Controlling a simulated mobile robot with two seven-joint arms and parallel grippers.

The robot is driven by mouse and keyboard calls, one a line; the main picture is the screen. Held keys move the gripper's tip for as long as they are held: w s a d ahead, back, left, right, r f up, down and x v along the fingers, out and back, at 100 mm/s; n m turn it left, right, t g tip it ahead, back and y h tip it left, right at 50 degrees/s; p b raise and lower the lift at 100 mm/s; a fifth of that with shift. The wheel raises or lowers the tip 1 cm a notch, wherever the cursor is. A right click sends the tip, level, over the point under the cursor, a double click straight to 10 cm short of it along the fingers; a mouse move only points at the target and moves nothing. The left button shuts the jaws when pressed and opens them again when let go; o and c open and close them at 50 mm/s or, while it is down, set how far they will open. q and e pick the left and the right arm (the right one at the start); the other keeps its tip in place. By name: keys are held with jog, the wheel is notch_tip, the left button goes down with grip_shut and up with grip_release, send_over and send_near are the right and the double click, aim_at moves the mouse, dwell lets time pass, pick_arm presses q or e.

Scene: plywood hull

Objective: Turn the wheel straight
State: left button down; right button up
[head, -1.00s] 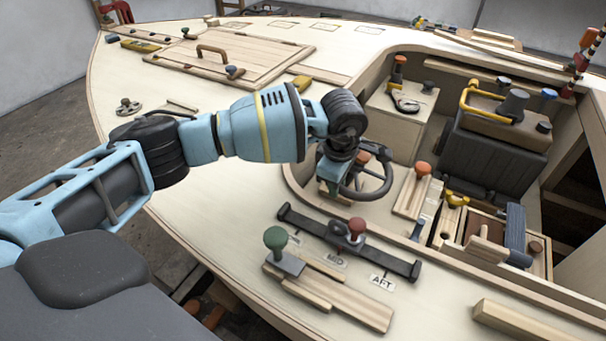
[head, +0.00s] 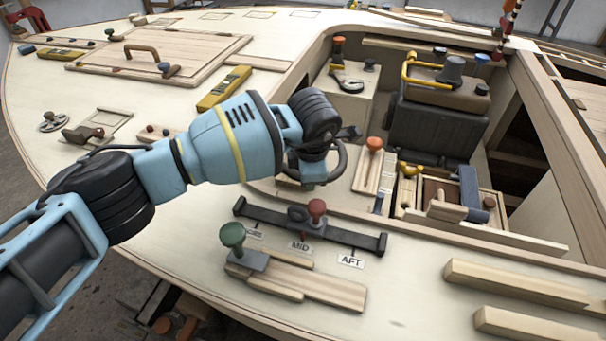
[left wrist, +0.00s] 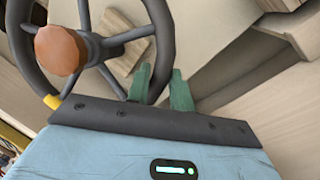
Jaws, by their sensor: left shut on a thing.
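The wheel (left wrist: 167,35) has a dark rim, dark spokes and a brown-orange hub knob (left wrist: 62,50). A yellow mark (left wrist: 53,101) is on its rim at lower left in the left wrist view. My left gripper (left wrist: 160,86) has its green fingers on either side of the rim and is shut on it. In the head view the wheel (head: 338,165) shows only as a piece of dark rim at the cockpit edge; my left wrist hides the hub and most of the rest. My right gripper is in neither view.
A black slide bar (head: 350,236) with a red knob and MID and AFT labels lies in front of the wheel. A green-knobbed lever (head: 232,236) stands nearby. The cockpit holds a black seat (head: 430,125) and an orange-knobbed lever (head: 374,145). Wooden strips (head: 520,285) lie at right.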

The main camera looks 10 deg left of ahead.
pick_arm(q)
jog(key=shift+s+a+f, duration=0.1)
jog(key=c, duration=1.3)
grip_release()
jog(key=shift+o, duration=0.2)
jog(key=shift+r, duration=0.45)
jog(key=v, duration=0.7)
jog(key=shift+p, duration=0.45)
jog(key=shift+r, duration=0.1)
